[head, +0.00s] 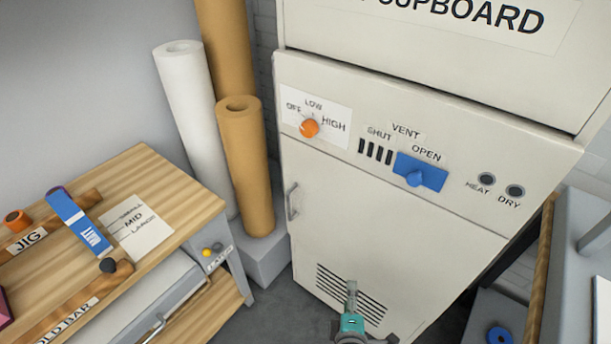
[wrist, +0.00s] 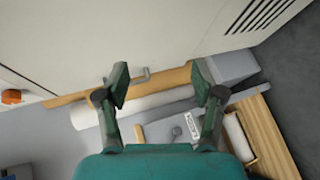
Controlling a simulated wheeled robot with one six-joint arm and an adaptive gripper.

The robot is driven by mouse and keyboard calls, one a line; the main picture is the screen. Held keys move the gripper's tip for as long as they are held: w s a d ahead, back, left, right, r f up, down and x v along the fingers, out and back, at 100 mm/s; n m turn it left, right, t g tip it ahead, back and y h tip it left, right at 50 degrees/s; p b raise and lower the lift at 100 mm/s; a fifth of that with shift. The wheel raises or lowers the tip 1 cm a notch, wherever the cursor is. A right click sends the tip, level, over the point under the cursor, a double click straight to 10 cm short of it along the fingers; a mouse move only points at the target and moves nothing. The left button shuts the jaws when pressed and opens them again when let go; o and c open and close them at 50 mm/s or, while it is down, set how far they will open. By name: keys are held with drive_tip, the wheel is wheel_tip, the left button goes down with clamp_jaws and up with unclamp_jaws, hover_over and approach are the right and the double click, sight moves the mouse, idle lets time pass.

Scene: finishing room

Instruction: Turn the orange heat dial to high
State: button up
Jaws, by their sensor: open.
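The orange heat dial (head: 310,128) sits on the upper left of the pale cupboard front, on a white plate (head: 291,112) marked OFF, LOW and HIGH. Its small pale pointer seems to face up towards LOW, though it is small to read. In the wrist view the orange dial (wrist: 12,97) shows at the far left edge, outside my fingers. My gripper (wrist: 161,82) is open and empty, its two teal fingers apart. In the head view my gripper (head: 351,292) is low in front of the cupboard's lower grille, well below the dial and apart from it.
A blue vent slider (head: 420,172) and HEAT and DRY lamps (head: 487,179) are right of the dial. A door handle (head: 292,202) sticks out below it. Paper rolls (head: 247,165) stand left of the cupboard, beside a wooden bench (head: 160,180). The space before the panel looks clear.

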drive_tip(key=w+a+r+n+h, duration=0.2)
drive_tip(key=w+a+r, duration=0.25)
drive_tip(key=w, duration=0.35)
drive_tip(key=h, duration=0.8)
approach(305, 131)
drive_tip(key=shift+n, duration=0.3)
drive_tip(key=x, duration=0.9)
drive_tip(key=shift+w+d, duration=0.3)
drive_tip(key=c, duration=1.1)
drive_tip(key=shift+c, duration=0.2)
